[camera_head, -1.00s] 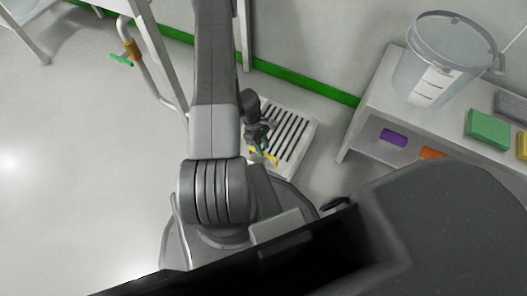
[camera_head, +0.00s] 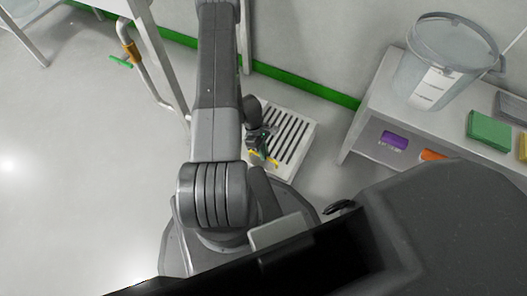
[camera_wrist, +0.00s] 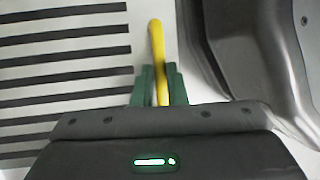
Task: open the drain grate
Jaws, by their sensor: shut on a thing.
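The drain grate (camera_head: 292,133) is a pale slotted panel on the floor beside my base. Its dark slots also fill the left of the wrist view (camera_wrist: 65,68). A yellow handle (camera_wrist: 157,45) stands at the near edge of the grate. In the head view a bit of the yellow handle (camera_head: 273,163) shows by my gripper. My gripper (camera_wrist: 159,84) has green fingers, which are shut on the yellow handle. My gripper (camera_head: 262,150) is small in the head view and partly hidden by my arm, and the grate's left part is hidden too.
A white shelf unit (camera_head: 350,139) stands right of the grate, with a clear bucket (camera_head: 440,62) on top. A pipe with an orange fitting (camera_head: 131,52) is at upper left. The left floor is open.

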